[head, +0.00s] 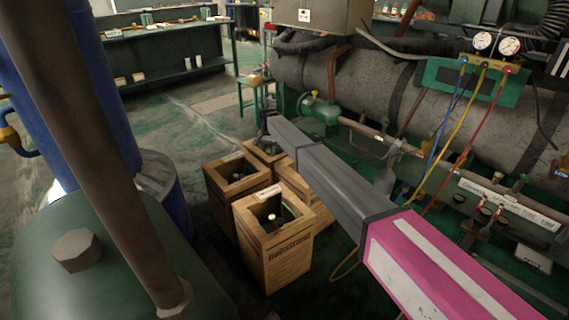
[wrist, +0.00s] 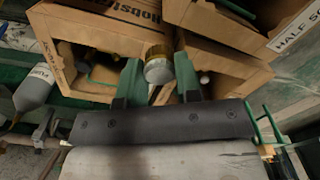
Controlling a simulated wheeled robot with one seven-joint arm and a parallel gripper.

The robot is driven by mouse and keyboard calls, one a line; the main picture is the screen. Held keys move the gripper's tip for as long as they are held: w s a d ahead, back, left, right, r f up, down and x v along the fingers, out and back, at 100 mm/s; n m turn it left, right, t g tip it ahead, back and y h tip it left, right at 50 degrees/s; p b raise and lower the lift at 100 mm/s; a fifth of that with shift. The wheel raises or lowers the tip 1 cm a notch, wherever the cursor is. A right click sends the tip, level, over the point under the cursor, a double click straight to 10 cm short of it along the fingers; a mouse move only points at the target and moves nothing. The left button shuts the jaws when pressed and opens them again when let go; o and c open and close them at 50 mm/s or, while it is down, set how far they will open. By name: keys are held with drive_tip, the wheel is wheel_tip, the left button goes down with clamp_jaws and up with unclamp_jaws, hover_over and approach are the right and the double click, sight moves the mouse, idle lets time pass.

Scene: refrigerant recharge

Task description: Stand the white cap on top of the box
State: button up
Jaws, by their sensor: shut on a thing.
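My gripper (wrist: 159,74) has two green fingers in the wrist view, one on each side of a small round cap (wrist: 158,71). The cap has a pale, whitish face and a brass-coloured side, and the fingers are shut on it. Open-topped cardboard boxes lie beyond the fingers; one box (wrist: 107,11) with printed lettering is at the top. In the head view the front box (head: 272,262) stands upright on the floor with bottle necks inside. My arm reaches over the boxes from the lower right; its fingers and the cap cannot be made out there.
More cardboard boxes (head: 222,203) stand close behind the front one. A blue cylinder (head: 110,105) and a dark green tank (head: 125,235) are at left. Machinery with a gauge manifold (head: 485,65) and coloured hoses fills the right. A small green stool (head: 257,88) stands behind; floor at centre-left is clear.

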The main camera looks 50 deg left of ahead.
hover_over(284, 162)
wheel_tip(284, 162, down, 7)
drive_tip(key=shift+r, duration=0.1)
drive_tip(key=shift+d+f, duration=0.1)
drive_tip(key=shift+f, duration=1.9)
drive_tip(key=o, duration=0.9)
drive_tip(key=shift+f, duration=0.15)
